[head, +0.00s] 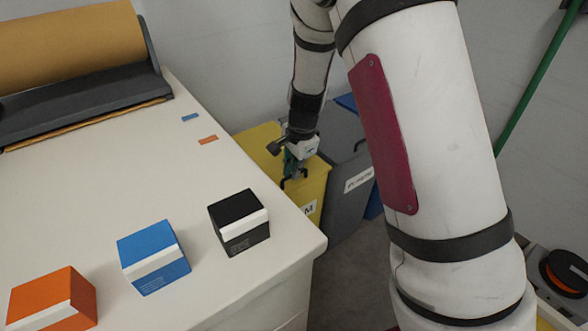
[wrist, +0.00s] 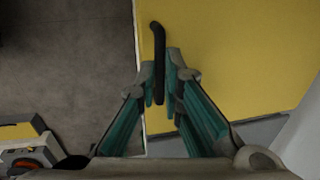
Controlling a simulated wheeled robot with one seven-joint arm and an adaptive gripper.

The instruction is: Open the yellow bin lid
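The yellow bin (head: 318,180) stands on the floor past the right edge of the white counter, partly hidden by the counter and my arm. Its yellow lid (head: 256,138) looks down on the bin; it fills the right of the wrist view (wrist: 240,60). A dark bar handle (wrist: 157,40) runs along the lid near its edge in the wrist view. My gripper (wrist: 160,78) has its two fingertips close together, one on each side of the handle, and appears shut on it. In the head view my gripper (head: 291,178) is at the bin's front, pointing down.
A grey bin (head: 345,150) with a white label stands right beside the yellow one, with a blue bin (head: 347,103) behind. The white counter (head: 120,190) holds black (head: 240,222), blue (head: 153,256) and orange (head: 55,300) boxes. Floor in front of the bins is clear.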

